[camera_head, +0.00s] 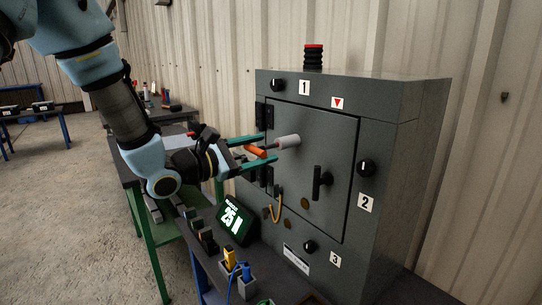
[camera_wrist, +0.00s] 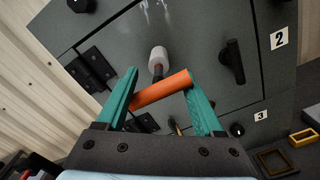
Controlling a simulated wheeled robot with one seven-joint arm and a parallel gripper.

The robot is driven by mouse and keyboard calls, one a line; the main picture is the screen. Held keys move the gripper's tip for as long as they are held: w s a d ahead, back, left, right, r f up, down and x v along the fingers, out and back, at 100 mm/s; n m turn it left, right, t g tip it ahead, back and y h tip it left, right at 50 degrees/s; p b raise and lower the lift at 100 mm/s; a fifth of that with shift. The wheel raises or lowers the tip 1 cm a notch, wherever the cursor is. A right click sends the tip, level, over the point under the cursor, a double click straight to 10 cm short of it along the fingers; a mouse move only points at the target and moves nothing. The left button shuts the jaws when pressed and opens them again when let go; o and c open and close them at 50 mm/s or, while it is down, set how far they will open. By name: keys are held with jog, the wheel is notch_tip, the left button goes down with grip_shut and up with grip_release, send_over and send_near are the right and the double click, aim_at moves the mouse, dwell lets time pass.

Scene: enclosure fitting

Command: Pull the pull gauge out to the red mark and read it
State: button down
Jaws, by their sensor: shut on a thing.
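The pull gauge is a pale cylinder (camera_head: 288,142) standing out from the grey enclosure's door (camera_head: 310,130). A short dark rod joins it to an orange crossbar handle (camera_head: 256,151). In the wrist view the cylinder (camera_wrist: 158,55) is beyond the orange handle (camera_wrist: 160,90). My gripper (camera_head: 268,147) has its green fingers on both ends of the handle and is shut on it; it also shows in the wrist view (camera_wrist: 161,77). A tilted display (camera_head: 235,220) shows green characters like "25", the last one unclear. No red mark is discernible on the rod.
Black knobs sit near labels 1, 2 and 3. Small items line the bench's front edge. A red-black beacon (camera_head: 313,56) tops the enclosure.

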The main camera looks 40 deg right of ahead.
jog(key=shift+a+f, duration=0.15)
jog(key=shift+a, duration=0.65)
jog(key=shift+w, duration=0.1)
jog(key=shift+c, duration=1)
grip_release()
jog(key=shift+a, duration=0.3)
jog(key=shift+o, duration=0.2)
jog(key=shift+d, duration=0.1)
jog(key=a+b, duration=0.3)
jog(key=a, duration=0.8)
jog(key=shift+w, duration=0.25)
jog(key=shift+d, duration=0.1)
